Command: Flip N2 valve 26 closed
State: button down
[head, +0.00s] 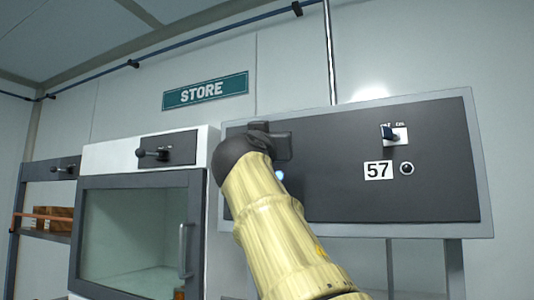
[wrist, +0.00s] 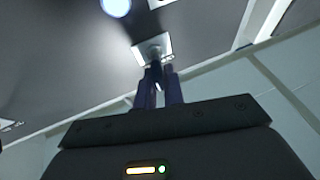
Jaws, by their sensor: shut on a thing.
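My gripper (wrist: 158,74) is shut on a small lever (wrist: 153,50) that stands out from a light square plate (wrist: 140,47) on a dark panel. The fingers hide much of the lever, so I cannot tell which way it is set. In the head view my gripper (head: 270,142) is at the left part of the dark wall panel (head: 335,190), and my arm covers what it holds. No label reading 26 or N2 can be read in either view.
On the panel's right are a switch (head: 393,135) on a white plate, a 57 label (head: 378,170) and a round knob (head: 407,168). A glowing lamp (head: 280,175) is beside my arm. A glass-fronted cabinet (head: 140,225) stands left, below a STORE sign (head: 205,91).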

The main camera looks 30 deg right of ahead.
jog(key=shift+w+a+r+m+g+h+p, duration=0.1)
jog(key=shift+w+a+m+g+h+p, duration=0.2)
jog(key=shift+m+g+h+p, duration=1.55)
jog(key=shift+w+a+m+g+h+p, duration=0.35)
jog(key=shift+m+g+h, duration=0.7)
jog(key=shift+g, duration=1.95)
jog(key=shift+w+a+r+m+g+h+p, duration=0.1)
jog(key=shift+w+m+g+h+p, duration=0.35)
jog(key=shift+m+g+h+p, duration=1.35)
jog(key=shift+f+g+y+b, duration=0.1)
jog(key=shift+g+y+b, duration=0.4)
jog(key=shift+g+b, duration=0.4)
jog(key=c, duration=1.6)
grip_release()
jog(key=shift+o, duration=0.5)
jog(key=shift+w+a, duration=0.1)
jog(key=shift+a, duration=0.05)
jog(key=shift+f, duration=0.1)
